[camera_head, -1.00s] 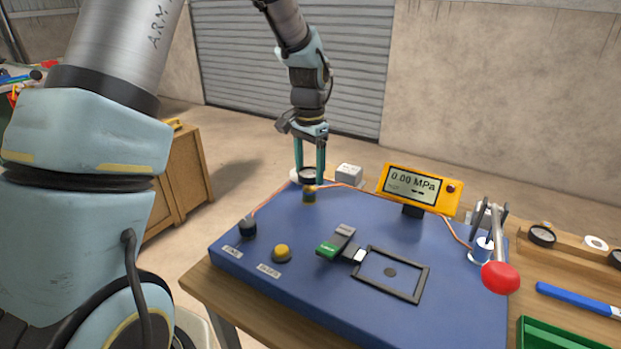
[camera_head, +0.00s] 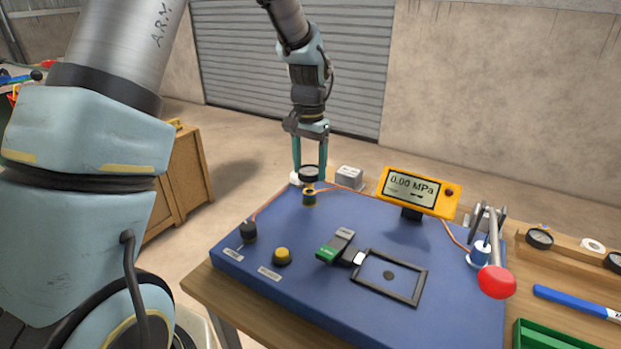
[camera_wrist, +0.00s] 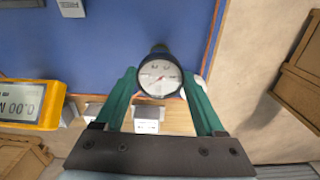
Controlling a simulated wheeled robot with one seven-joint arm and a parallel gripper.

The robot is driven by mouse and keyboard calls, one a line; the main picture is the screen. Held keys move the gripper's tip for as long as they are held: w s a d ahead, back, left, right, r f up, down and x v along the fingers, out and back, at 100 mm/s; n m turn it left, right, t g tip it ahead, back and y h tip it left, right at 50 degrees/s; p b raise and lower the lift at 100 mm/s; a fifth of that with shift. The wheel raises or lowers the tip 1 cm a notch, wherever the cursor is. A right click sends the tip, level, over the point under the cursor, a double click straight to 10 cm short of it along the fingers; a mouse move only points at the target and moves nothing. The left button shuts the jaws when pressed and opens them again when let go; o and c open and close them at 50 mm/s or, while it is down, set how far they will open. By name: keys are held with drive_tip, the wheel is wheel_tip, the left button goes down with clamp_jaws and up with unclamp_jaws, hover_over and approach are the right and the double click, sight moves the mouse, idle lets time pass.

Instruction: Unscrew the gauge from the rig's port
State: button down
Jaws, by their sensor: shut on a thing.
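The gauge (camera_head: 309,174) has a round white dial with a dark rim. It stands over the brass-coloured port (camera_head: 309,197) at the back left of the blue rig (camera_head: 330,215). My gripper (camera_head: 310,172) points down with its two green fingers on either side of the gauge, shut on it. In the wrist view the gauge (camera_wrist: 160,78) sits between the fingertips, its dial facing the camera. Whether its thread is still in the port cannot be told; the wrist view hides the port behind the gauge.
A yellow display (camera_head: 418,191) reading 0.00 MPa stands right of the port. A lever with a red knob (camera_head: 497,282) rises at the right edge. A black frame (camera_head: 390,275) and a green-and-grey piece (camera_head: 336,245) lie mid-rig. A wooden rack (camera_head: 570,249) holds other gauges.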

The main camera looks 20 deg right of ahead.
drive_tip(key=shift+r+p, duration=1.75)
drive_tip(key=shift+r, duration=0.6)
drive_tip(key=shift+f, duration=0.1)
